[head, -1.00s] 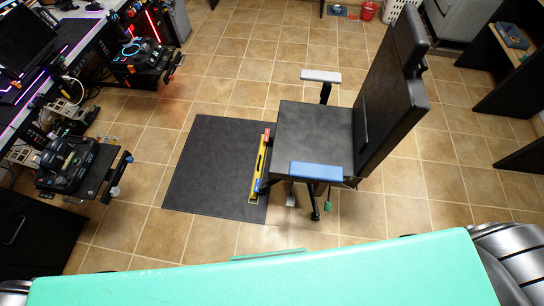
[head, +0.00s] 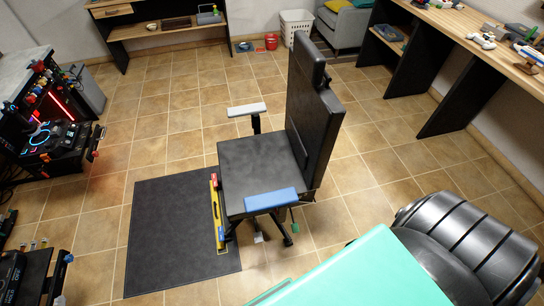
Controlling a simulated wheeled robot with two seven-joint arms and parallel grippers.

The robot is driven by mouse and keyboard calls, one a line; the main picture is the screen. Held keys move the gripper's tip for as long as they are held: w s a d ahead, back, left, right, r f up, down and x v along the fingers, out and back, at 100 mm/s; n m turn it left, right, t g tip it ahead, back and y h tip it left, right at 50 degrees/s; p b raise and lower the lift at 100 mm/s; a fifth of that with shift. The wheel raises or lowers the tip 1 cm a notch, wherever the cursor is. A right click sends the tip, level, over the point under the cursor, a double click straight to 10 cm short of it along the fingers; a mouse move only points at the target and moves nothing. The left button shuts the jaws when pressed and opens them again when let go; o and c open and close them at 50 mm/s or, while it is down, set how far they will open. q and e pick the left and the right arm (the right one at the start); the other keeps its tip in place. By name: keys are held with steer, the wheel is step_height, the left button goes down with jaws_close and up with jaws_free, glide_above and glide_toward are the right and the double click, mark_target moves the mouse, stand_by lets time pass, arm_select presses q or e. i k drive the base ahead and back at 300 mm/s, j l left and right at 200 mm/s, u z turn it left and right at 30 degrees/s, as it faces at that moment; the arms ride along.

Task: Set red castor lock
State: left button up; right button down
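A black office chair (head: 255,163) stands in the middle of the floor with its backrest (head: 318,105) on the right. It has a blue armrest (head: 270,199) on the near side and a white one (head: 247,109) on the far side. A yellow bar (head: 219,215) lies low along the seat's left edge, with a red part (head: 213,181) at its far end and blue near its near end. A green tab (head: 294,227) and a pale pedal (head: 258,237) show under the seat. The castors are mostly hidden, and I cannot tell which part is the red castor lock. Neither gripper is in view.
A dark mat (head: 170,240) lies left of the chair. A cockpit desk (head: 50,135) stands at the left and a wooden workbench (head: 490,50) at the right. A white basket (head: 296,26) and red bucket (head: 271,41) stand at the back. Tiled floor right of the chair is clear.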

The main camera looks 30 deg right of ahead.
mark_target(213, 176)
steer(key=i+j+z, duration=0.15)
steer(key=j, duration=0.25)
steer(key=i+j+z, duration=0.2)
steer(key=j, duration=0.2)
steer(key=i+j+z, duration=0.15)
steer(key=j, duration=0.25)
steer(key=j+z, duration=0.15)
steer(key=j, duration=0.3)
steer(key=i+j+z, duration=0.15)
steer(key=j, duration=0.3)
